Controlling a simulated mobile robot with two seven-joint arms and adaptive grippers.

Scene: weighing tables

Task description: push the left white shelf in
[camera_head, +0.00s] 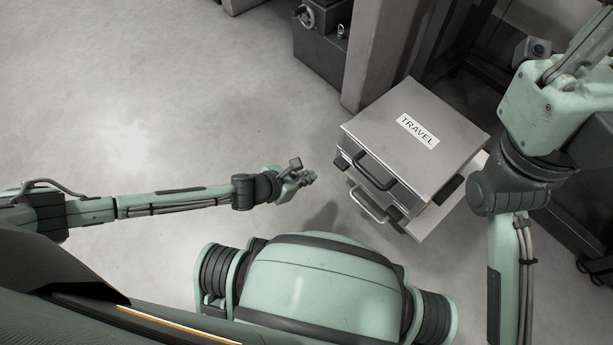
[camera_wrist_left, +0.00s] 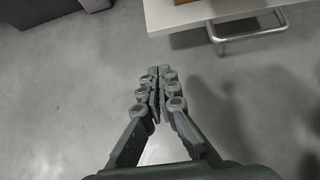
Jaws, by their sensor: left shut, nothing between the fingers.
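The white shelf (camera_head: 447,216) shows partly under the grey case in the head view, with a metal bar handle (camera_head: 366,206) at its front. The case and its dark handle hide most of it. In the left wrist view, the white shelf (camera_wrist_left: 190,14) and its handle (camera_wrist_left: 252,36) are at the top right. My left gripper (camera_head: 313,176) is to the left of the handle, apart from it. Its fingers (camera_wrist_left: 158,70) are together, empty, above the floor. My right arm shows at the right, but I do not make out its gripper.
A grey case labelled TRAVEL (camera_head: 384,118) rests above the shelf, with a dark handle (camera_head: 375,172). A grey post (camera_head: 375,50) and a dark machine (camera_head: 320,38) stand behind it. The floor (camera_head: 130,110) to the left is clear.

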